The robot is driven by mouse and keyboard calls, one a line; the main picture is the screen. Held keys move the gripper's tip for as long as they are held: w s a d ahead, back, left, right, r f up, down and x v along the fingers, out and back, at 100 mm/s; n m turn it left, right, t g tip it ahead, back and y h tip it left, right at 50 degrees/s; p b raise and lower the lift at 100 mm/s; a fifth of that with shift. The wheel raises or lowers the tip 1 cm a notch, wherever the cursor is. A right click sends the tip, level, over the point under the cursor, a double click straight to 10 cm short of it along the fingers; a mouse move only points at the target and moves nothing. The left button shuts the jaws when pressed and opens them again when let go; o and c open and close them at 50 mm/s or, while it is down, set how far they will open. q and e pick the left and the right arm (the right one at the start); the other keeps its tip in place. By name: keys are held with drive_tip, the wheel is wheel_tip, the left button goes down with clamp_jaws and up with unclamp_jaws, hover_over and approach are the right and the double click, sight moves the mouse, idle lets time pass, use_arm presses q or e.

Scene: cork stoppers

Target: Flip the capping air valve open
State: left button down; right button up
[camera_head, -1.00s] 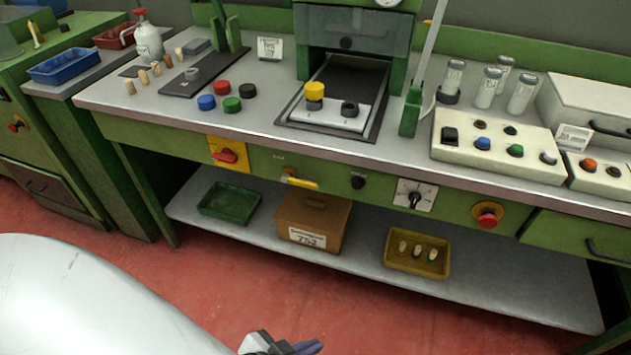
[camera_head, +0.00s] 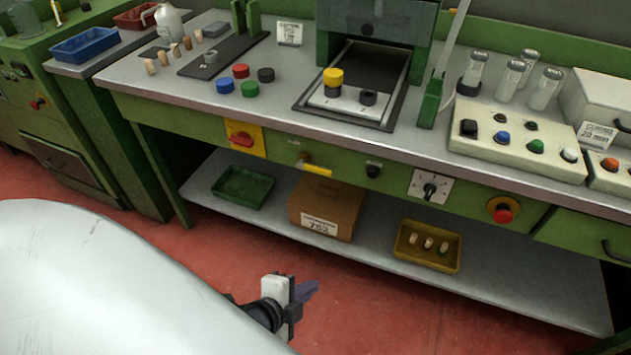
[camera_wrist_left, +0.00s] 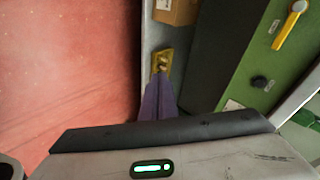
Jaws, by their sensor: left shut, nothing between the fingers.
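The capping air valve appears to be the yellow lever (camera_head: 316,168) on the green front panel of the bench, under the capping station. Its yellow handle lies nearly level, pointing right from a brass-coloured body. It also shows at the upper right of the left wrist view as a yellow handle (camera_wrist_left: 286,30) with a pale pivot. My left gripper (camera_head: 310,289) is low in front of the bench, well apart from the valve. Its purple fingers (camera_wrist_left: 158,98) are closed together and empty. My right gripper does not show.
Along the same panel are a red switch on a yellow plate (camera_head: 243,137), a black knob (camera_head: 373,170), a dial (camera_head: 431,187) and a red stop button (camera_head: 502,210). The lower shelf (camera_head: 375,245) holds a cardboard box (camera_head: 326,206) and trays. Open floor lies before it.

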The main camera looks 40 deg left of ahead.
sight(314, 168)
use_arm(q)
drive_tip(key=w+a+r+m+t+y, duration=0.3)
drive_tip(key=w+a+r+m, duration=0.6)
drive_tip(key=m, duration=1)
drive_tip(key=shift+w+a+m+t+y, duration=0.35)
drive_tip(key=shift+w+a, duration=0.2)
drive_tip(key=shift+w, duration=0.4)
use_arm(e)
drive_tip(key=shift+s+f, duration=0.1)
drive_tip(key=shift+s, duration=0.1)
use_arm(q)
drive_tip(key=shift+f, duration=0.1)
